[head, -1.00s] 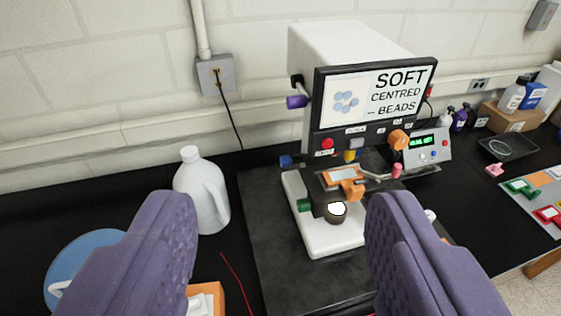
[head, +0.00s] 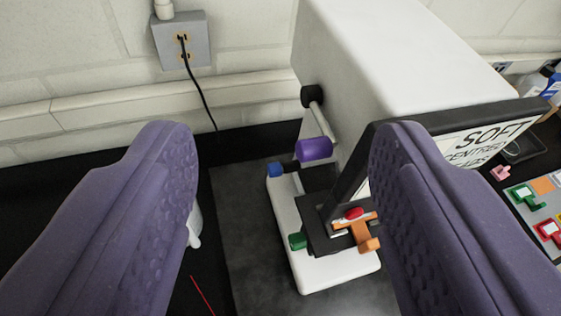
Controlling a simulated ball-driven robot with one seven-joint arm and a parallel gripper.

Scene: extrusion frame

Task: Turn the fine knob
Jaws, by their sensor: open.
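The machine (head: 410,50) has a white body and a black-framed screen reading "SOFT CENTRED BEADS", tilted in the head view and partly hidden by the right finger. Several knobs show on its left side: a purple knob (head: 314,149) on the upper side, a blue knob (head: 275,169) low at the back and a green knob (head: 298,241) by the stage. I cannot tell from any label which is the fine knob. My gripper (head: 287,150) is open, with purple ridged fingers on either side of these knobs in the picture. Nothing is held between them.
The machine's white base (head: 325,275) stands on a dark mat (head: 250,270). An orange lever (head: 364,236) projects at the stage front. A wall outlet (head: 183,42) with a black cord is behind. A white jug (head: 194,226) is mostly hidden by the left finger. Coloured tags lie far right.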

